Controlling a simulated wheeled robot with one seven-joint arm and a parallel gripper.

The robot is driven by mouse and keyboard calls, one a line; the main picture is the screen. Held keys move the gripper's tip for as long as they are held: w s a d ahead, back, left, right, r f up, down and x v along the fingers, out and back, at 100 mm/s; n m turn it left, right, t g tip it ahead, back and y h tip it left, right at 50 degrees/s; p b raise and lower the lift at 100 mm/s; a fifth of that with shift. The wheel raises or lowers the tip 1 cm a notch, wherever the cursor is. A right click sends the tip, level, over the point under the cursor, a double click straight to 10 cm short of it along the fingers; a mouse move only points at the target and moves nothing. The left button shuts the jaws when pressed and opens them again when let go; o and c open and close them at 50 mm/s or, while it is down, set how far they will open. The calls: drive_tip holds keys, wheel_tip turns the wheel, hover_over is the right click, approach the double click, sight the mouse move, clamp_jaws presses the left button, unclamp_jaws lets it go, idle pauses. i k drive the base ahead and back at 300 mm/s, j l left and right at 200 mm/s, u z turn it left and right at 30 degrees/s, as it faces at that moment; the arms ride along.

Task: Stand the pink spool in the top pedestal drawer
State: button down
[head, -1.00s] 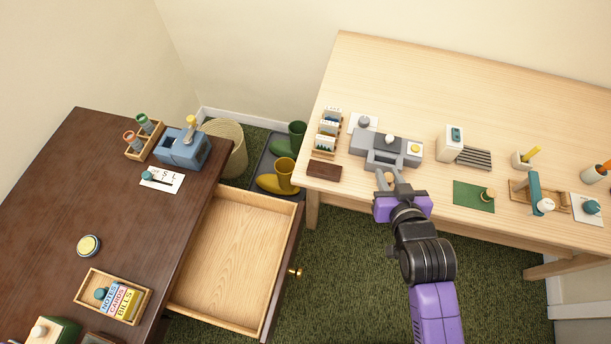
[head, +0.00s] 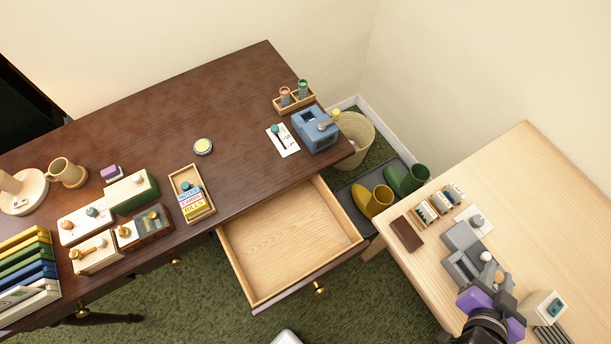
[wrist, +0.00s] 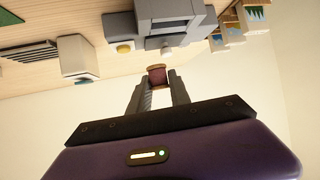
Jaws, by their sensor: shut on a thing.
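The spool (wrist: 158,76), dark reddish-pink with tan ends, is held between the two fingers of my gripper (wrist: 157,90) in the wrist view. In the head view my gripper (head: 492,278) is at the front of the grey machine on the pale table, at lower right. The spool is hard to make out there. The top pedestal drawer (head: 290,240) of the dark desk is pulled open. Its pale wooden floor is bare, and a brass knob (head: 319,288) is on its front. My gripper is well to the right of the drawer.
The grey machine (head: 463,255), a card rack (head: 437,205) and a dark block (head: 407,233) are near my gripper on the pale table. A blue device (head: 315,130) is by the desk edge.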

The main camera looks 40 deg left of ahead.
sight(291, 244)
drive_tip(key=i+l+u, duration=0.1)
drive_tip(key=l+u, duration=0.25)
drive_tip(key=l, duration=0.15)
drive_tip(key=l+u, duration=0.35)
drive_tip(key=l, duration=0.15)
drive_tip(key=k+l+u, duration=0.1)
drive_tip(key=l+u, duration=0.25)
drive_tip(key=k+l+u, duration=0.3)
drive_tip(key=i+l, duration=0.05)
drive_tip(key=i, duration=0.05)
